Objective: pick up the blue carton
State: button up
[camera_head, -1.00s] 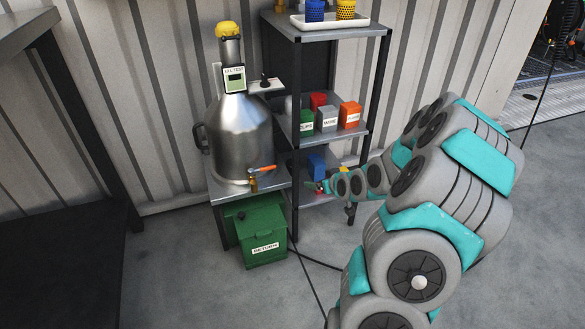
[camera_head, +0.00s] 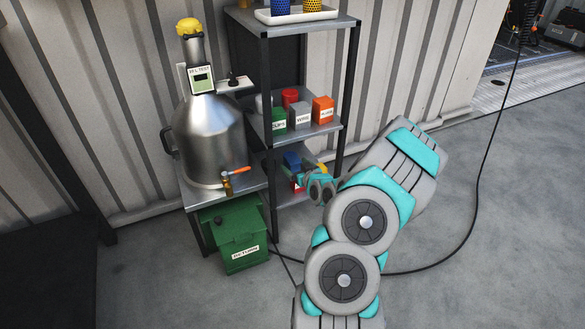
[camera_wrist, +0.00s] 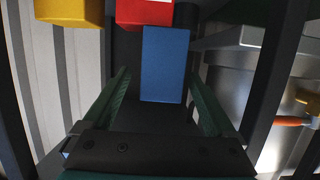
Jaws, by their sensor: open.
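The blue carton (camera_head: 291,160) is on the lower shelf of the rack in the head view, partly hidden by my arm. In the wrist view the blue carton (camera_wrist: 163,65) is upright in the picture, between the two fingers of my gripper (camera_wrist: 158,74). The fingers are apart, one on each side of it, and a dark gap shows at its left. Whether the right finger touches it, I cannot tell. In the head view my gripper (camera_head: 303,177) is at the lower shelf, small and partly hidden.
A red item (camera_wrist: 143,12) and a yellow item (camera_wrist: 68,12) are close to the carton. Rack posts (camera_head: 268,185) stand at the shelf's sides. The middle shelf (camera_head: 320,130) above holds several cartons. A steel vessel (camera_head: 208,140) and green return box (camera_head: 240,235) are left.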

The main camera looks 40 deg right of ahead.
aim_at(290, 160)
jog(key=shift+x, duration=2.3)
jog(key=shift+r, duration=0.1)
jog(key=shift+c, duration=0.3)
grip_shut()
